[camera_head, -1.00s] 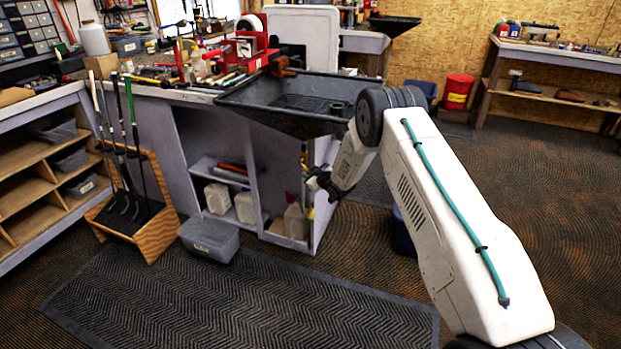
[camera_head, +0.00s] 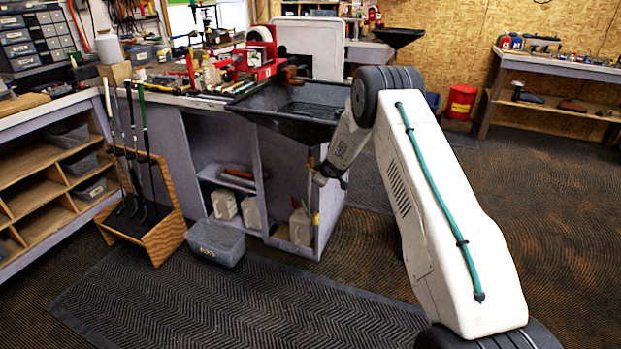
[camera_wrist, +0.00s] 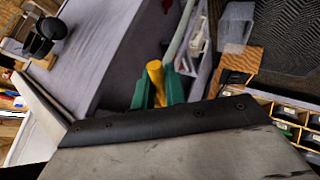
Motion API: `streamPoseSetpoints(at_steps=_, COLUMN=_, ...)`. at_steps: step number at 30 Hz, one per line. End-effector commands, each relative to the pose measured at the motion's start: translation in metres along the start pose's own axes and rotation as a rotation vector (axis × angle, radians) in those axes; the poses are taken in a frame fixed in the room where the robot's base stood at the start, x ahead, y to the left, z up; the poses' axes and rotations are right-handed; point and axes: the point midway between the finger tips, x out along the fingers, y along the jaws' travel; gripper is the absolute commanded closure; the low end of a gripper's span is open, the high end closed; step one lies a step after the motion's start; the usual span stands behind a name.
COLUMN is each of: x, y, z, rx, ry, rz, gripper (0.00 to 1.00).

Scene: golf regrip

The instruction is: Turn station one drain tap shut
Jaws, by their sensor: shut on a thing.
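The drain tap's yellow handle (camera_wrist: 155,82) shows in the wrist view between the two green fingers of my gripper (camera_wrist: 158,88), which is shut on it. In the head view my gripper (camera_head: 322,178) is at the right end of the bench, below the black drain tray (camera_head: 318,108). The tap body is hidden there by the gripper and wrist. How far the tap is turned cannot be told.
White jugs (camera_head: 301,226) stand in the open cabinet below the tray. A grey bin (camera_head: 216,243) sits on the floor in front, beside a wooden rack of clubs (camera_head: 165,235). The dark floor mat (camera_head: 240,305) is otherwise clear.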

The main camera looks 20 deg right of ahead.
Motion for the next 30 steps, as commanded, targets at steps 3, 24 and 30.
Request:
streamPoseSetpoints(at_steps=3, x=-0.001, y=0.001, z=-0.003, rx=-0.004, ry=0.005, rz=0.001, gripper=1.00)
streamPoseSetpoints(at_steps=24, x=-0.011, y=0.003, z=0.000, rx=0.002, ry=0.001, rz=0.002, gripper=0.66)
streamPoseSetpoints(at_steps=30, x=-0.045, y=0.002, z=-0.002, rx=0.000, ry=0.003, rz=0.002, gripper=0.66)
